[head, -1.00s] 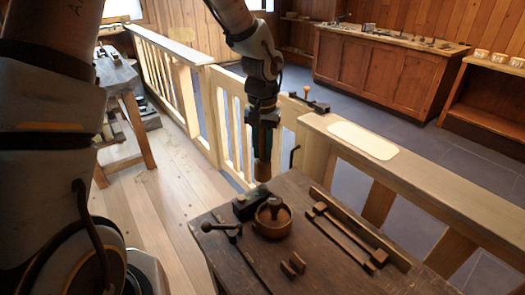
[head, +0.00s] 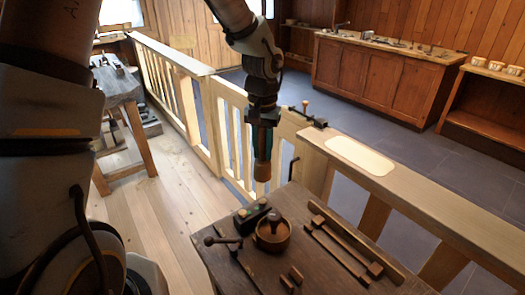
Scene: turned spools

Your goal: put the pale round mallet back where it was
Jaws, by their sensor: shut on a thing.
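My gripper (head: 263,150) points down and is shut on a brown wooden piece (head: 262,172), whose rounded lower end shows below the fingers. The rest of it is hidden between the fingers, so I cannot tell whether it is the mallet. The gripper appears over the near side of the railing, above the far edge of the dark workbench (head: 225,262). A pale oval patch (head: 360,154) lies on the railing's flat top, right of the gripper. No other pale round mallet is clear to me.
On the workbench are a round brown pot (head: 272,234) with a knob-like piece in it, a dark box (head: 252,214), a dark handled tool (head: 223,241), long wooden tools (head: 340,252) and small blocks (head: 291,280). The wooden railing (head: 425,193) runs behind. Floor boards at left are clear.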

